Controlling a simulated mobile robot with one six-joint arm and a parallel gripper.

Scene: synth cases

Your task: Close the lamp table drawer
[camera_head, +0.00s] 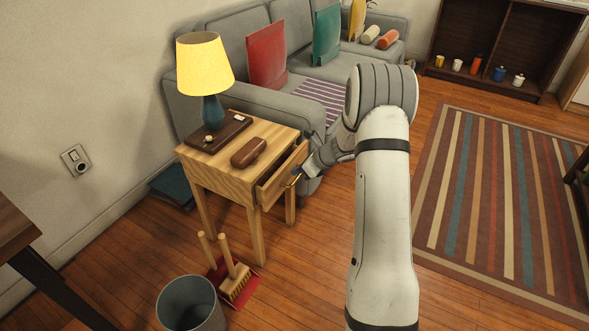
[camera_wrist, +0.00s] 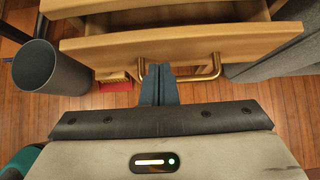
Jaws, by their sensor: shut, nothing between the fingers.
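The wooden lamp table (camera_head: 215,172) stands against the sofa's near arm. Its drawer (camera_head: 272,190) is partly open, pulled out toward the right. The drawer front (camera_wrist: 225,42) spans the upper wrist view, with a gap behind it showing the inside. A brass bar handle (camera_wrist: 211,71) is on the front. In the head view my gripper (camera_head: 299,171) is at the drawer front, partly hidden.
On the tabletop are a yellow-shaded lamp (camera_head: 205,66), a dark tray (camera_head: 217,134) and a brown case (camera_head: 249,152). A grey bin (camera_head: 188,306) and a brush on a red dustpan (camera_head: 238,284) stand on the floor nearby. The grey sofa (camera_head: 265,105) is close behind.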

